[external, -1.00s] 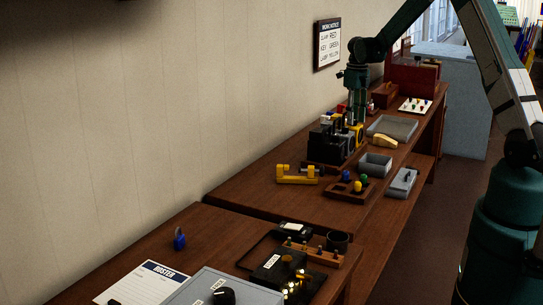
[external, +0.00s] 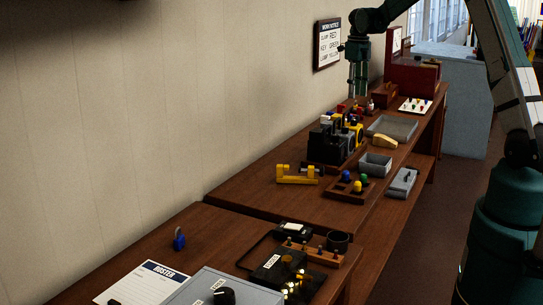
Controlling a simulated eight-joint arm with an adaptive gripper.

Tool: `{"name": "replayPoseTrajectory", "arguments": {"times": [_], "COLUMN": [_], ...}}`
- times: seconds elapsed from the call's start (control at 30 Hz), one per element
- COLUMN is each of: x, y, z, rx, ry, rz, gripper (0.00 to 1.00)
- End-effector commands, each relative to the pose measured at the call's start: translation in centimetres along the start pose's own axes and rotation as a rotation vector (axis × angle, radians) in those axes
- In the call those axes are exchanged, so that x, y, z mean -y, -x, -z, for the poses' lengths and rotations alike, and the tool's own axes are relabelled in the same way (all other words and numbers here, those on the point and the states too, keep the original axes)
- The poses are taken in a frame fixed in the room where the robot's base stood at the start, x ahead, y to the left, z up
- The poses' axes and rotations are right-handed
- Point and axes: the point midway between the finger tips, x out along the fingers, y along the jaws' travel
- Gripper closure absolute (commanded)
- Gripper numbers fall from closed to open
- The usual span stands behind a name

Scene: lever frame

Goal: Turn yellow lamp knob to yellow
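My gripper (external: 357,94) points down above the far end of the lever frame (external: 325,150), near the wall; its fingers are too small and dark to tell open from shut. The frame has black and yellow blocks, with small red, white, blue and yellow tops. A black knob (external: 223,296) sits on a grey box (external: 190,293) at the bottom edge, beside a white label. A yellow round piece (external: 357,186) sits in a small brown tray with blue and green ones. I cannot tell which piece is the yellow lamp knob. My gripper is far from both.
A wall notice (external: 328,44) lists words including RED, GREEN and YELLOW. A yellow clamp-like piece (external: 297,174), a grey bin (external: 375,164) and a grey tray (external: 392,128) stand on the far table. A black labelled box (external: 277,266) with glowing yellow spots is on the near table.

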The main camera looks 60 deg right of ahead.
Motion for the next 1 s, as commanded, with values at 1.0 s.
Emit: {"name": "replayPoseTrajectory", "arguments": {"times": [1.0], "x": [0.02], "y": [-0.15], "z": [-0.01], "rx": [0.000], "ry": [0.427], "rz": [0.000], "gripper": [0.67]}}
